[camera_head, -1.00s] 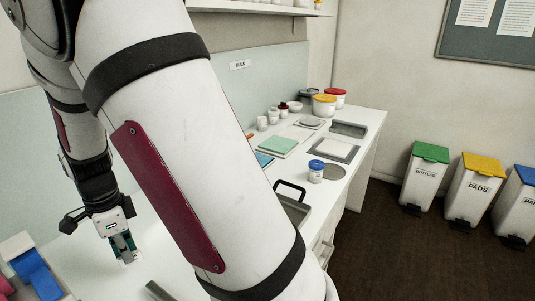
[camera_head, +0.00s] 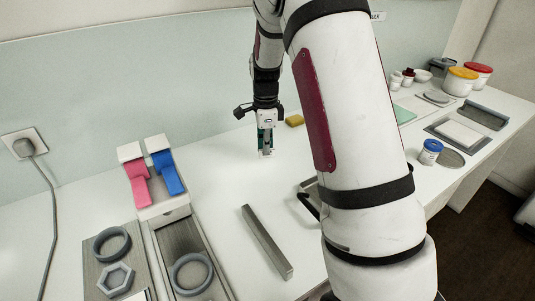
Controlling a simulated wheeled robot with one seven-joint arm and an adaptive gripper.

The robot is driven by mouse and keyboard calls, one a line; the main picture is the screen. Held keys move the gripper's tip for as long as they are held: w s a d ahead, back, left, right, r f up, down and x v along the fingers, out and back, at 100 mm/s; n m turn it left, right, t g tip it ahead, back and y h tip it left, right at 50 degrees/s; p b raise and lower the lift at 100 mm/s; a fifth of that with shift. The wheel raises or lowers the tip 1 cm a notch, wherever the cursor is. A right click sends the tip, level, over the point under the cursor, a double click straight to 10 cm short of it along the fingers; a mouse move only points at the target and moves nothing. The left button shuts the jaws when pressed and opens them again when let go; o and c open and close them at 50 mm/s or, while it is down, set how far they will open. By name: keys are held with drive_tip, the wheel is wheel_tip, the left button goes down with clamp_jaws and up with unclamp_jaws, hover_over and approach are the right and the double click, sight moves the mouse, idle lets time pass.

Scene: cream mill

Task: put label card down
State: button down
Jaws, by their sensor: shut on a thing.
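My gripper (camera_head: 265,150) points down over the white worktop (camera_head: 215,205), near the back of the bench and left of the large arm link. Its teal fingers are shut on a small whitish piece at their tips, which I take to be the label card (camera_head: 267,153). The card is small in the view, and the fingers cover part of it. I cannot tell whether its lower edge touches the worktop.
Pink (camera_head: 140,183) and blue (camera_head: 167,172) pieces sit in a holder at left, behind trays with grey rings (camera_head: 191,273). A metal bar (camera_head: 266,242) lies in front. Worktop left of my gripper is clear.

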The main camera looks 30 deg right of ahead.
drive_tip(key=shift+w+d, duration=0.1)
drive_tip(key=shift+d, duration=0.2)
drive_tip(key=shift+f, duration=0.2)
drive_tip(key=shift+f+p, duration=0.3)
drive_tip(key=shift+f, duration=1.25)
drive_tip(key=shift+f, duration=0.1)
drive_tip(key=c, duration=1.8)
unclamp_jaws()
drive_tip(key=shift+f, duration=0.1)
